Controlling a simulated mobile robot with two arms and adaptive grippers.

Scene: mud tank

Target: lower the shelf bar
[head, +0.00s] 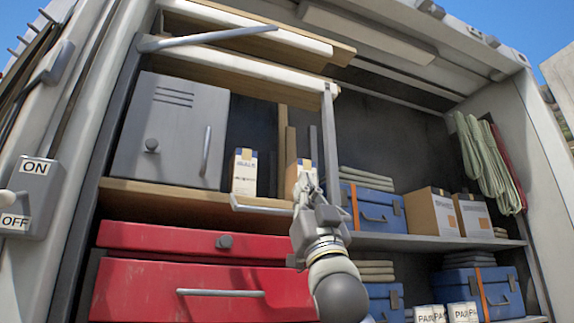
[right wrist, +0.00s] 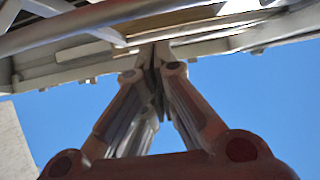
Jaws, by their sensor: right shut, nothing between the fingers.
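A thin grey metal bar (head: 265,209) runs sideways along the front of the wooden shelf, below two small white cartons. A grey upright arm (head: 329,140) stands to its right, and another grey arm (head: 205,38) slants out at the upper left. I cannot tell how these parts join. My right gripper (head: 304,186) is in front of the shelf at the bar's right end, pointing up, and hides part of it. In the right wrist view its fingers (right wrist: 160,52) are shut and empty. A grey bar (right wrist: 90,24) crosses above them; contact is unclear. My left gripper is not in view.
A grey cabinet (head: 172,130), white cartons (head: 244,172) and red drawers (head: 190,270) fill the left side. Blue cases (head: 372,207) and brown boxes (head: 432,211) stand on the right shelf. An ON/OFF switch box (head: 30,195) is at far left.

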